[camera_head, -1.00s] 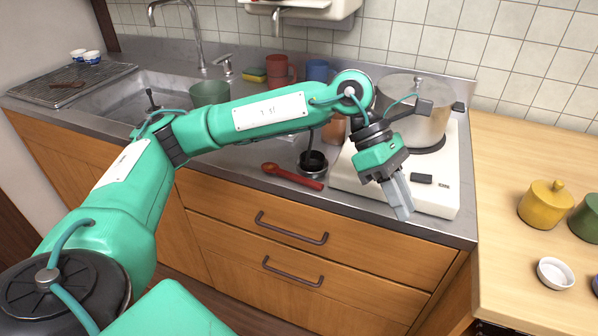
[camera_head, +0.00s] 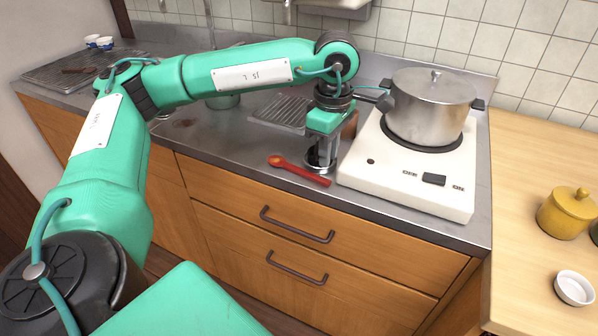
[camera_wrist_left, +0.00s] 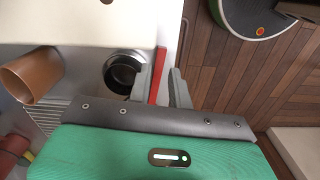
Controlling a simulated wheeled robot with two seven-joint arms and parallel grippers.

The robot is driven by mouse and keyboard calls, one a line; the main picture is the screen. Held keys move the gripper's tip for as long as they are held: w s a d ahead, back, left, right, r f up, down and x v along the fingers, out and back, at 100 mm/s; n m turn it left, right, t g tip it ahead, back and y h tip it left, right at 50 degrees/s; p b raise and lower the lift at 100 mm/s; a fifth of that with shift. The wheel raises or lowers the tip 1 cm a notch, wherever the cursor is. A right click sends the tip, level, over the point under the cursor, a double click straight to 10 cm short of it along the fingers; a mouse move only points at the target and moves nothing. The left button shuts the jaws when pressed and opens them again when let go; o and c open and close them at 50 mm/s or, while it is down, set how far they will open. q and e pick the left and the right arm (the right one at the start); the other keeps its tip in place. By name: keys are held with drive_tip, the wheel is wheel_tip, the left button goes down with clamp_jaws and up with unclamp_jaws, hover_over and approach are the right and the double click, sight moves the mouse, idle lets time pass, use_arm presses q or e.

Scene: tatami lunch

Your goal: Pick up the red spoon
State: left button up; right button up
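The red spoon (camera_head: 302,171) lies flat on the grey counter near its front edge, bowl to the left and handle to the right, left of the white stove. In the left wrist view its red handle (camera_wrist_left: 159,72) shows in the gap between the fingers. My left gripper (camera_head: 321,160) points down just behind the spoon, in front of the dark metal cup. In the left wrist view the gripper (camera_wrist_left: 160,88) is open, its two grey fingers apart with nothing held. The height of the fingertips above the spoon is hard to tell. My right gripper is not in view.
The dark cup (camera_wrist_left: 124,70) stands close beside the fingers. A brown cup (camera_wrist_left: 32,76) is farther off. The white stove (camera_head: 405,177) with a steel pot (camera_head: 432,105) bounds the right side. The counter left of the spoon is clear.

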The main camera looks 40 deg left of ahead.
sight(322, 179)
use_arm(q)
drive_tip(key=f, duration=0.3)
drive_tip(key=a+f, duration=0.1)
drive_tip(key=f, duration=0.1)
drive_tip(key=shift+s+f, duration=0.2)
drive_tip(key=shift+f, duration=0.35)
clamp_jaws()
